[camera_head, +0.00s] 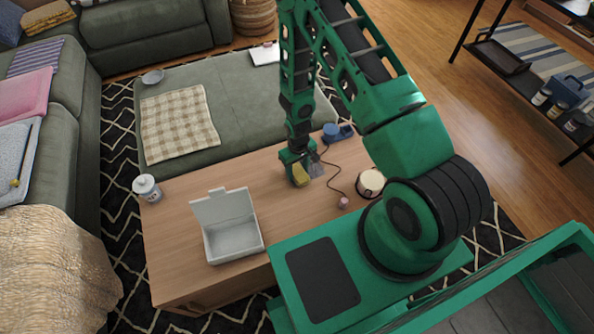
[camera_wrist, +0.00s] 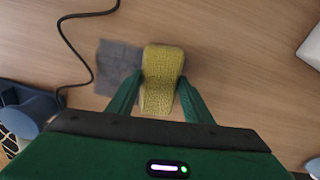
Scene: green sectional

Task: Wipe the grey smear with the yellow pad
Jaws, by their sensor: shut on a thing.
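The yellow pad (camera_wrist: 160,75) is between the two green fingers of my gripper (camera_wrist: 157,98), which is shut on it. In the head view the pad (camera_head: 300,175) shows under my gripper (camera_head: 298,168), at the wooden table. The grey smear (camera_wrist: 118,66) is a squarish patch on the wood just left of the pad in the wrist view, and the pad seems to overlap its edge. In the head view the smear (camera_head: 316,168) shows just right of the pad. I cannot tell whether the pad touches the wood.
On the table (camera_head: 180,245) stand an open white box (camera_head: 232,240), a round tin-like object (camera_head: 370,183), a small pink item (camera_head: 343,202) and a blue device (camera_head: 337,132) with a dark cord. A white bottle (camera_head: 147,188) stands at the left edge. Wood between box and gripper is clear.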

